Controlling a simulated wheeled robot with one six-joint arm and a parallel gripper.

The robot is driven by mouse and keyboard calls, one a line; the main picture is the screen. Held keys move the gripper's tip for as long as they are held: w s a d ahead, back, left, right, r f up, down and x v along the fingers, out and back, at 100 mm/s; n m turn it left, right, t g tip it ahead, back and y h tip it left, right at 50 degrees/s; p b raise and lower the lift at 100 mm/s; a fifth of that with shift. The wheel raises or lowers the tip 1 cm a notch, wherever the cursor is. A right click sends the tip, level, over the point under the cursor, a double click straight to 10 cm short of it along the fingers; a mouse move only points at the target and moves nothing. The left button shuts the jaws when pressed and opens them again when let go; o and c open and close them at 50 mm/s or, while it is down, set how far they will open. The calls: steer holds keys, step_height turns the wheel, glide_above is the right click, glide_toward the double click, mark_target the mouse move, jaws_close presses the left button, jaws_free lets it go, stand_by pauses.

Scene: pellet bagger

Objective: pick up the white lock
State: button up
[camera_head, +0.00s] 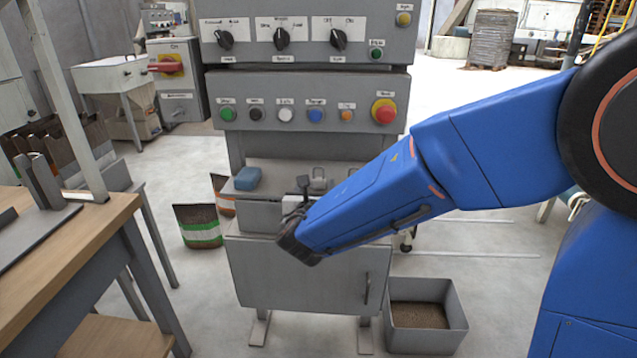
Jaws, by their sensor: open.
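A pale grey-white padlock-shaped thing (319,181), which looks like the white lock, sits on the grey shelf (262,194) of the machine. My blue arm passes in front of the shelf, close below the lock in the picture. My gripper (298,203) is at the arm's end, small and partly hidden by the wrist. It is open, appears just left of the lock, and I see nothing held in it. How far apart in depth they are, I cannot tell.
A blue block (247,179) lies on the shelf's left. Control panels with knobs and buttons, including a red button (384,111), rise above. A grey bin (427,315) of pellets stands on the floor at right. A wooden table (70,265) is at left.

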mark_target(318, 181)
steer(key=shift+w+d+f, duration=0.1)
steer(key=shift+w+f, duration=0.15)
steer(key=shift+w, duration=1.1)
steer(key=shift+w+d+f, duration=0.1)
steer(key=shift+w+f, duration=0.1)
steer(key=shift+w, duration=1.1)
steer(key=c, duration=1.1)
